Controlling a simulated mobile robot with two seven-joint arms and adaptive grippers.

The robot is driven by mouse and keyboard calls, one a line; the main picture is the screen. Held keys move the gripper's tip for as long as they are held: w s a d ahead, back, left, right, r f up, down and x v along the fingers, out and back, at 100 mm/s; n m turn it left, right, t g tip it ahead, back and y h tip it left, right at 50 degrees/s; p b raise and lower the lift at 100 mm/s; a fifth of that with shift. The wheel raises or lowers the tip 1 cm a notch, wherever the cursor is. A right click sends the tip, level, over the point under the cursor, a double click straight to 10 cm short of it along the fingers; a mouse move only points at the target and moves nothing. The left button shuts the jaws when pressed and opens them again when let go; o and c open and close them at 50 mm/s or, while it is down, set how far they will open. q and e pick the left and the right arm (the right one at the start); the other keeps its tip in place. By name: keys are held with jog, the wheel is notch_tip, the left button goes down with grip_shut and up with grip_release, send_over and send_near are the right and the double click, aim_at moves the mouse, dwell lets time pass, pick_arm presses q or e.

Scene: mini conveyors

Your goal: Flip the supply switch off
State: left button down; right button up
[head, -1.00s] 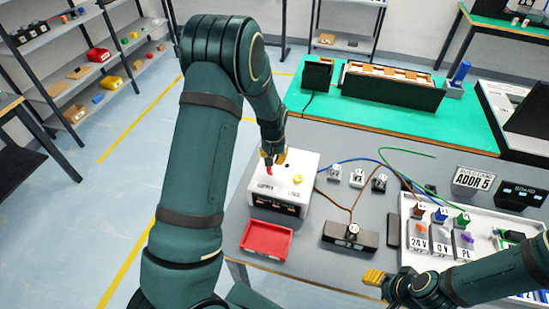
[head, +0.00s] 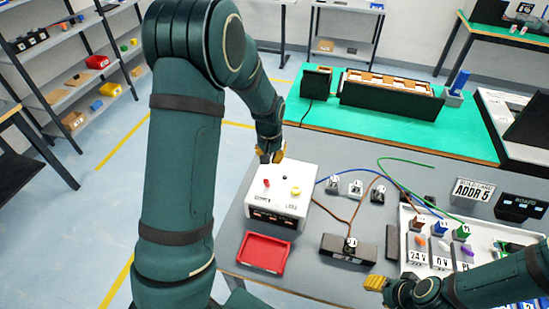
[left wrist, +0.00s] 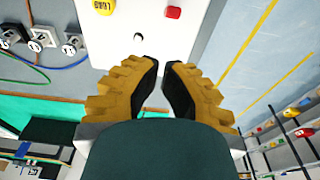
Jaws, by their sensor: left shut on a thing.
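A white control box (head: 280,205) stands on the grey bench. The small red supply switch (head: 267,183) stands on its top left, with a dark label in front. In the left wrist view the red switch (left wrist: 173,12) shows beyond my fingertips, apart from them; its on or off position is unclear. My left gripper (head: 270,158) is at the box's far edge, behind the switch. Its yellow fingers (left wrist: 160,66) are nearly together in the left wrist view. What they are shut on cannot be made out. My right gripper (head: 375,282) is at the bench's front, its jaw gap hidden.
A yellow knob (head: 295,191) and a small dark spot share the box top. A red tray (head: 264,253) lies in front. A black socket block (head: 349,249), wires and a terminal board (head: 405,225) are to the right. A green table (head: 390,120) stands behind.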

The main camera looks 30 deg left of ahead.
pick_arm(q)
jog(key=s+r, duration=0.2)
jog(key=r, duration=0.1)
jog(key=shift+s+d, duration=0.15)
jog(key=shift+d, duration=0.15)
dwell(0.3)
jog(key=shift+s, duration=0.1)
